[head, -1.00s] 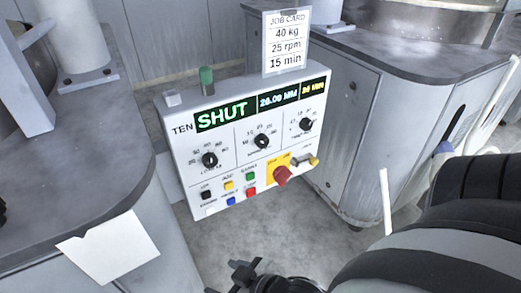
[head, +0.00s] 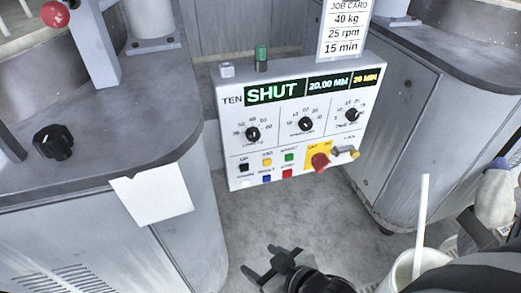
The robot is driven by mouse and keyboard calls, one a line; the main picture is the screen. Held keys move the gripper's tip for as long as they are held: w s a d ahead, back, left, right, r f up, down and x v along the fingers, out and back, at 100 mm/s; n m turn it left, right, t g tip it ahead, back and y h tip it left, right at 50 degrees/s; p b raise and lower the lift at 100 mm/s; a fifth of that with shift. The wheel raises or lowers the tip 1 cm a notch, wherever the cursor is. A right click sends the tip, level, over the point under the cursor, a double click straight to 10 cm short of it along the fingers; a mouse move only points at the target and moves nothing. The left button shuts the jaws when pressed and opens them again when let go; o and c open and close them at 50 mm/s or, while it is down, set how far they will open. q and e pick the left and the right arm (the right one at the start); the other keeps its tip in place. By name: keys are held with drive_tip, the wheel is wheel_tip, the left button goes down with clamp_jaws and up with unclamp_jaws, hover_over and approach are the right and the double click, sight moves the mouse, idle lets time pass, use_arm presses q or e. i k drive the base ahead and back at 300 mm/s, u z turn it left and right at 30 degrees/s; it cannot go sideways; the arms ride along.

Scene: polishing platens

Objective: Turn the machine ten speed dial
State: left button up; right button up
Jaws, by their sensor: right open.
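The machine ten control box (head: 278,121) stands in the upper middle, marked TEN, with a screen (head: 276,92) reading SHUT, 20.00 MM and 20 MIN. Its middle black dial (head: 305,124) looks like the speed dial, though its small label is blurred. A left dial (head: 252,134) and a right dial (head: 351,115) flank it. The job card (head: 346,28) above reads 40 kg, 25 rpm, 15 min. My right gripper (head: 264,262) is open and empty, below the box and apart from it. My left gripper is out of view.
A green-capped post (head: 262,58) rises on top. Grey machine housings flank the box. Another black knob (head: 53,142) is at left. A white bucket (head: 418,266) stands at lower right.

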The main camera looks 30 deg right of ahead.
sight(305, 124)
drive_tip(key=u, duration=1.4)
drive_tip(key=k, duration=0.6)
drive_tip(key=z, duration=1.3)
drive_tip(key=i, duration=0.35)
